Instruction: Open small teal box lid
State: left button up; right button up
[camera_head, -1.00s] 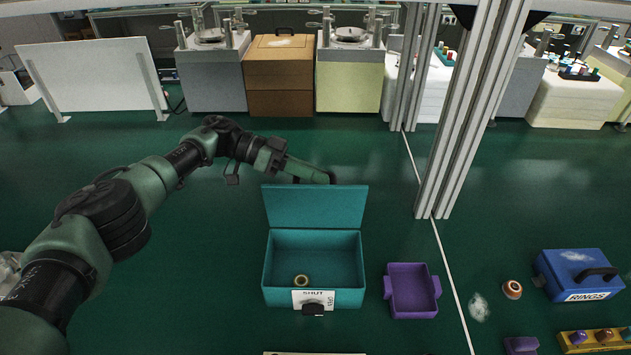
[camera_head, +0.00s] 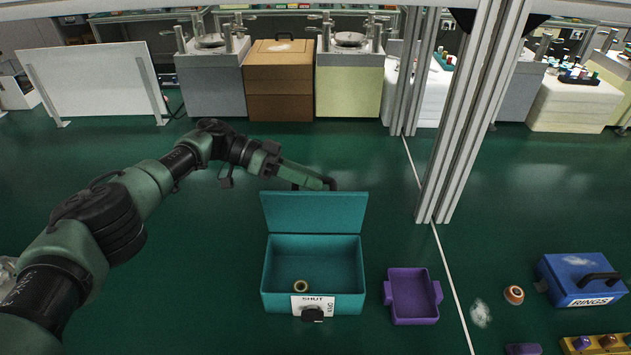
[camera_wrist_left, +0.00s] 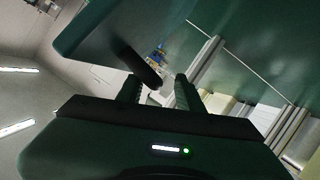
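The small teal box (camera_head: 267,275) stands on the green floor with its lid (camera_head: 315,212) raised at the back. A ring (camera_head: 300,286) lies inside, and a "SHUT" label and dark latch (camera_head: 312,314) are on the front. My left gripper (camera_head: 328,184) is just behind the lid's top edge; its tips are partly hidden there, and I cannot tell whether they touch the lid. In the left wrist view the two fingers (camera_wrist_left: 157,92) stand apart, with a dark rounded bar near them and a teal surface beyond. My right gripper is not in view.
A purple tray (camera_head: 413,297) stands just right of the box. A metal post (camera_head: 470,110) rises behind it. A blue "RINGS" box (camera_head: 580,279) and a copper-coloured ring (camera_head: 514,294) are farther right. The floor left of the teal box is clear.

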pick_arm(q)
jog(key=b+v, duration=0.2)
jog(key=v, duration=0.4)
jog(key=shift+a, duration=0.3)
